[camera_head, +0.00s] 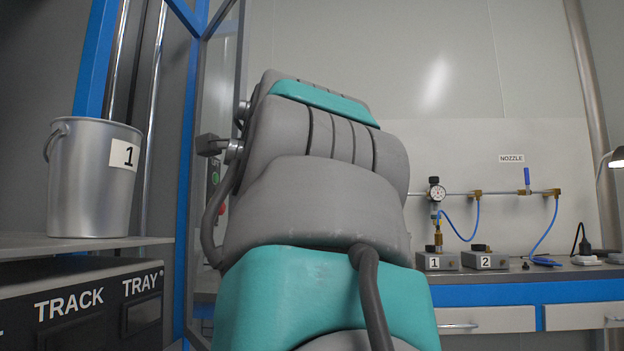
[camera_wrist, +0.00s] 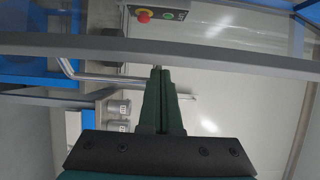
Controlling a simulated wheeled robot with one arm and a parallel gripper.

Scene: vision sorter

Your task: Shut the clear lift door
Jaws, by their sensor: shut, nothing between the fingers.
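The clear lift door (camera_head: 218,75) stands left of my arm in the head view, a see-through panel in a grey frame beside a blue post. It appears swung open at an angle; its lower part is partly hidden by my arm. In the wrist view a grey bar (camera_wrist: 230,58), apparently the door's frame, crosses the picture. My gripper (camera_wrist: 158,70) is shut and empty, with its fingertips close to the lower edge of this bar. I cannot tell if they touch. My arm hides the gripper in the head view.
A metal bucket (camera_head: 90,180) labelled 1 stands on a shelf (camera_head: 80,245) at left. A red button (camera_wrist: 143,15) is beyond the bar in the wrist view. A bench (camera_head: 520,275) with a gauge (camera_head: 436,192) and blue hoses is at right.

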